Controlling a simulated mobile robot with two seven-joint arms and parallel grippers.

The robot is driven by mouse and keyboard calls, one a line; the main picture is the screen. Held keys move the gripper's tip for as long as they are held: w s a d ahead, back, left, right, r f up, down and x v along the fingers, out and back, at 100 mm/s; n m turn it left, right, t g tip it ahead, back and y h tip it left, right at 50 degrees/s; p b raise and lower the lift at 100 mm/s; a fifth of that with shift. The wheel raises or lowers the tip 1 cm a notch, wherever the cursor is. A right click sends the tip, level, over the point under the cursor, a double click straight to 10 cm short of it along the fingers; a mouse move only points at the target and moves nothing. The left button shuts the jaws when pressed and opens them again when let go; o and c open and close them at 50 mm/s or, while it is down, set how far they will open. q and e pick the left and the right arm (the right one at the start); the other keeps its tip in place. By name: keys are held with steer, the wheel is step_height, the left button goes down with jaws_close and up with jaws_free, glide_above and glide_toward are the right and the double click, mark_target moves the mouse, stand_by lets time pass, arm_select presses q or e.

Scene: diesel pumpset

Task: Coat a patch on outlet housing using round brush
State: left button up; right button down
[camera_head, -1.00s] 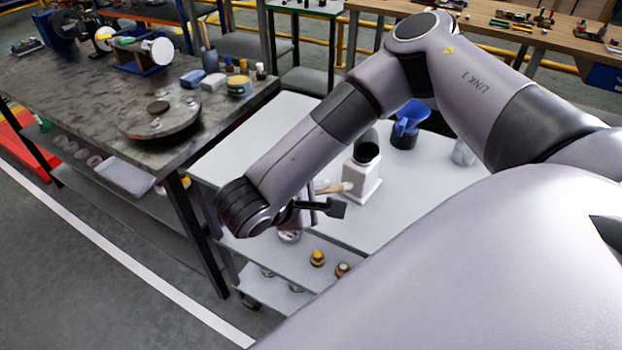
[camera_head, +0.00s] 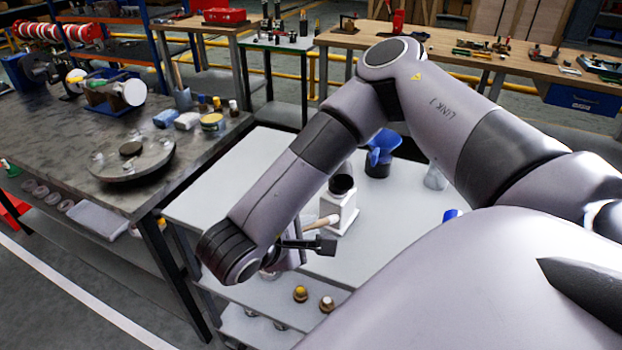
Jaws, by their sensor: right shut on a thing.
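My right gripper (camera_head: 308,242) is at the lower middle, over the grey-white cart. Its dark finger points right, and much of it is hidden behind my own wrist. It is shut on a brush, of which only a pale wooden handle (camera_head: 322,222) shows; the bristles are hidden. The handle's end is close to a white block-shaped object with a dark round top (camera_head: 339,210); I cannot tell whether they touch. I cannot say for sure which part is the outlet housing. My left gripper is not in view.
The cart top (camera_head: 236,167) also holds a blue vessel (camera_head: 382,152) and a clear flask (camera_head: 436,177). Small capped jars (camera_head: 300,293) stand on its lower shelf. The dark workbench (camera_head: 40,135) at left carries a round metal disc (camera_head: 132,160), sponges and small bottles.

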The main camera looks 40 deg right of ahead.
steer(key=shift+w+a+r, duration=0.55)
steer(key=shift+w, duration=2)
steer(key=shift+s+d+f, duration=0.1)
steer(key=shift+s+d, duration=0.2)
steer(key=shift+s, duration=0.75)
steer(key=shift+s+d+r, duration=0.1)
steer(key=shift+s+d, duration=0.15)
steer(key=shift+s, duration=0.85)
steer(key=shift+s+d+f, duration=0.1)
steer(key=shift+s+d, duration=0.2)
steer(key=shift+s, duration=0.75)
steer(key=s+a, duration=0.1)
steer(key=a, duration=0.5)
steer(key=shift+s, duration=0.2)
steer(key=a, duration=0.3)
steer(key=shift+s, duration=0.35)
steer(key=shift+d, duration=0.15)
